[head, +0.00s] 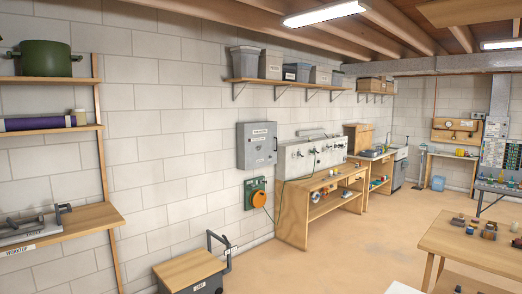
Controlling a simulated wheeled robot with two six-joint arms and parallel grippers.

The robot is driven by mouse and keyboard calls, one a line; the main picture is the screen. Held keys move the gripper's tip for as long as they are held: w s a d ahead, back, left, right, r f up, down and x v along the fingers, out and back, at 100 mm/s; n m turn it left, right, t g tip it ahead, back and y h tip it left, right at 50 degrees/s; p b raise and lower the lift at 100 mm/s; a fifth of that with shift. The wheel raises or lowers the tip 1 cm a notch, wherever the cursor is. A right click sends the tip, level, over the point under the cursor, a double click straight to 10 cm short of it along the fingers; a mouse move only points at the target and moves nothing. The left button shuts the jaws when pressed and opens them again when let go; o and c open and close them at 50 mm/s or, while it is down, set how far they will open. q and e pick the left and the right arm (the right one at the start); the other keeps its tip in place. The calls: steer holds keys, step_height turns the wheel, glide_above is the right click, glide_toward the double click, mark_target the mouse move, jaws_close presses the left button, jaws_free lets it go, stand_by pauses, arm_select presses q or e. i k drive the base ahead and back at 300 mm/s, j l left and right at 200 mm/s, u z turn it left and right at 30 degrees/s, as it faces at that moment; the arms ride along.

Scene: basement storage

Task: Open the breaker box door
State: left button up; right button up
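A grey metal box (257,145) is mounted on the block wall near the middle of the head view, and it looks like the breaker box. Its front door looks closed. A small label is on the upper part of the door, too small to read, and a small dark latch or handle is near its right edge. Neither of my grippers is in view, and the box stands well away across the room.
A green plate with an orange reel (258,199) hangs below the box. A low wood-topped cabinet (188,268) stands in front of the wall. A workbench (322,205) is to the right. A table (480,245) is at right front. Open floor lies between.

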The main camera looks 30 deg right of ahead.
mark_target(256, 141)
steer(key=u, duration=0.3)
steer(key=i, duration=1.05)
steer(key=i+z, duration=0.5)
steer(key=i, duration=0.15)
steer(key=i+j+z, duration=0.25)
steer(key=i+z, duration=0.2)
steer(key=i, duration=0.15)
steer(key=i+l+z, duration=0.15)
steer(key=i+z, duration=0.2)
steer(key=z, duration=0.15)
steer(key=i+z, duration=0.7)
steer(key=z, duration=0.25)
steer(key=i+l+z, duration=0.1)
steer(key=i, duration=1.15)
steer(key=i+u, duration=0.1)
steer(key=i, duration=1.65)
steer(key=i+u, duration=0.25)
steer(key=i, duration=0.2)
steer(key=i+u, duration=0.3)
steer(key=i, duration=0.2)
steer(key=i+u, duration=0.5)
steer(key=i, duration=0.15)
